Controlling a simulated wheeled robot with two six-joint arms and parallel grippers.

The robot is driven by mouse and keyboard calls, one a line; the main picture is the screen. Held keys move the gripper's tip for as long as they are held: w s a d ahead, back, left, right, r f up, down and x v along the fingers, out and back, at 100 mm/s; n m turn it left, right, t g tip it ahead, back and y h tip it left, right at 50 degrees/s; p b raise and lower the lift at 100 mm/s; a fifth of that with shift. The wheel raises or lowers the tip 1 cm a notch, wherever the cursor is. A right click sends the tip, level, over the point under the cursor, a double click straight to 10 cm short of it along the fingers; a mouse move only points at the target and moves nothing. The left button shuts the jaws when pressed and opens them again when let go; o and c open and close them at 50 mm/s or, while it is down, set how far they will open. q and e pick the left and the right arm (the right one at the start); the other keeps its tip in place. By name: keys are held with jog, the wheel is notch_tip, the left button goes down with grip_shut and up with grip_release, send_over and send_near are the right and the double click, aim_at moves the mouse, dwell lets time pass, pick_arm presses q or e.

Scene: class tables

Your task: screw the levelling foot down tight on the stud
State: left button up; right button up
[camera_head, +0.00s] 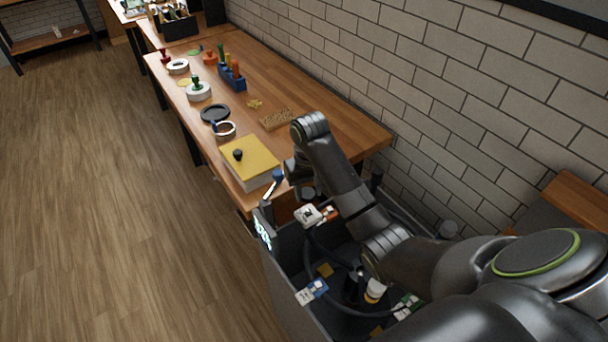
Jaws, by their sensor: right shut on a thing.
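My right arm reaches in from the right, with its wrist bent down over the near end of the wooden table. My right gripper (291,178) is small and dark there. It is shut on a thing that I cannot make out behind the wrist. A thick block with a yellow top (255,160) lies just left of the gripper, and a small black knob (238,155) sits on it, apart from the gripper. I cannot tell the levelling foot or the stud for sure. My left gripper is out of view.
The table (290,79) runs along a white brick wall. A dark dish (215,113), a white ring (224,129), a tan slab (277,119) and a blue holder (232,79) stand farther back. A dark bin (285,295) with mixed items lies below my arm. The floor at left is clear.

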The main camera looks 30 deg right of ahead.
aim_at(308, 211)
jog(key=shift+w+d, duration=0.1)
jog(key=shift+s, duration=0.3)
jog(key=shift+w+f, duration=0.1)
jog(key=shift+f, duration=2.45)
jog(key=shift+f, duration=0.8)
dwell(0.8)
jog(key=m, duration=0.4)
jog(key=shift+a+m, duration=0.2)
jog(key=shift+m, duration=0.1)
